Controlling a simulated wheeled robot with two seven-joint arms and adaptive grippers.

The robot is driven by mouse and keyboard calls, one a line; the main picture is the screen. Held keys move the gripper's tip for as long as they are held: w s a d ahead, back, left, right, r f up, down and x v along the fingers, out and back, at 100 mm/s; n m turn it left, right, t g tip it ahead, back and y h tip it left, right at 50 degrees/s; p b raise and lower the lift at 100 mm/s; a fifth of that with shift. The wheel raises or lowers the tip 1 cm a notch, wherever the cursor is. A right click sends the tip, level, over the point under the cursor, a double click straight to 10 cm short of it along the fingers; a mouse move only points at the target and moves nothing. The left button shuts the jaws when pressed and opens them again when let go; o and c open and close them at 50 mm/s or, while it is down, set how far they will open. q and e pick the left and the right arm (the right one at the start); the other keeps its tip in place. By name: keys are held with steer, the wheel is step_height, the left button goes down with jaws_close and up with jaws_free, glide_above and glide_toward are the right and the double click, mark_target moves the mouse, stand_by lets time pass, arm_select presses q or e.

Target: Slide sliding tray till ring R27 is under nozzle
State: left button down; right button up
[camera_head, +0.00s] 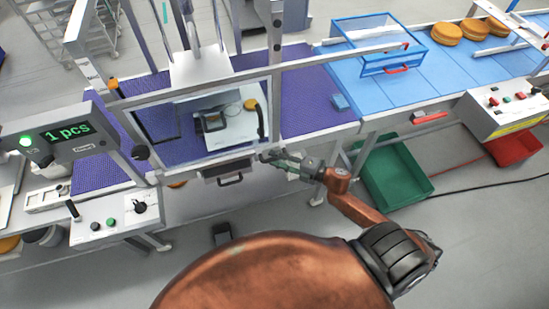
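A white tray (237,134) lies inside the machine, behind its framed clear guard. A black upright handle (261,121) stands at the tray's right edge. A dark square holder (211,122) and a tan round (250,104) are on or beside the tray. No label reading R27 is legible, so I cannot tell which ring it is. A white machine head (200,66) is above; no nozzle tip shows clearly. My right gripper (268,156) is at the guard's lower right corner, just below the handle and apart from it. Its finger opening is too small to judge. My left gripper is out of view.
The guard frame (200,86) surrounds the tray area. A drawer-like box (228,169) with a handle sits below it. A blue conveyor (395,95) with a clear cover is at right, several filled rounds (446,33) beyond. A green bin (395,180) stands on the floor.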

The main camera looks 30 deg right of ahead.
steer(key=shift+w+a+f, duration=0.15)
steer(key=shift+w+a, duration=0.1)
steer(key=shift+w, duration=0.15)
jaws_close()
stand_by(0.5)
